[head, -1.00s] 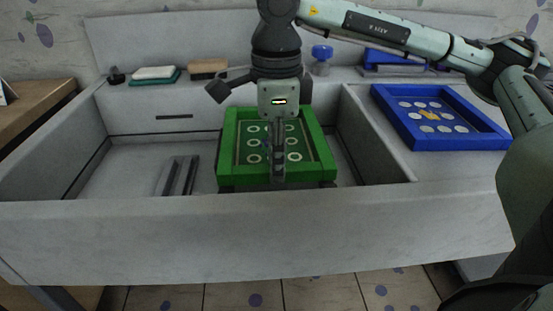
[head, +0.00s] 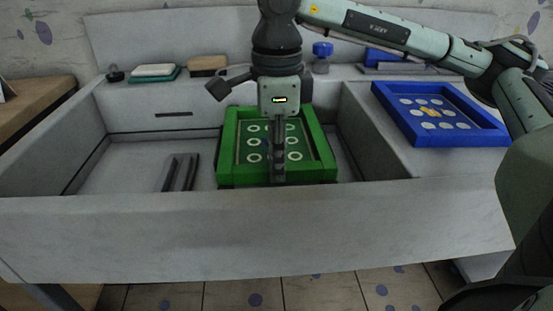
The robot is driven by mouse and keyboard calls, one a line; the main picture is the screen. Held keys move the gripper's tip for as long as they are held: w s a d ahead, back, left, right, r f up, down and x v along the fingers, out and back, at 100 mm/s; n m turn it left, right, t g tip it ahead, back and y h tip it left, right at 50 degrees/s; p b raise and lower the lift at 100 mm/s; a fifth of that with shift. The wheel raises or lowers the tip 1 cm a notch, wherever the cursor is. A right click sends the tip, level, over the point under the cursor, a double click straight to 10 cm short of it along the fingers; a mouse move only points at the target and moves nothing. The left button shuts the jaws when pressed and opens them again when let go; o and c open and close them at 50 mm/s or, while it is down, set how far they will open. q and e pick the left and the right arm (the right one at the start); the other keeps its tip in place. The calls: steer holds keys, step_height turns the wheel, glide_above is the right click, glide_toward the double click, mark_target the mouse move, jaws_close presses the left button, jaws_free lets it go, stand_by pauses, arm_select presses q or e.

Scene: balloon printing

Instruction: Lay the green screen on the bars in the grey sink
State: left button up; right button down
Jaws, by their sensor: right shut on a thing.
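The green screen (head: 243,143), a framed panel with pale rings, is inside the grey sink (head: 120,228), right of its middle. It looks about level. My right gripper (head: 278,178) points down over it, shut on its front side of the frame. The bars (head: 180,172) show as dark parallel strips on the sink floor, left of the screen. Whether the screen rests on something beneath it is hidden. My left gripper is not in view.
A blue screen (head: 440,115) with pale discs lies on the right counter. Sponges (head: 153,71) and a blue-knobbed item (head: 322,55) stand on the back ledge. The sink's left part is free apart from the bars.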

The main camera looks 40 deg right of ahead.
steer(key=shift+f+b, duration=0.3)
steer(key=shift+b, duration=0.05)
stand_by(0.6)
steer(key=c, duration=1.3)
jaws_free()
step_height(320, 180, up, 12)
steer(key=shift+s+r, duration=0.1)
steer(key=shift+a, duration=0.1)
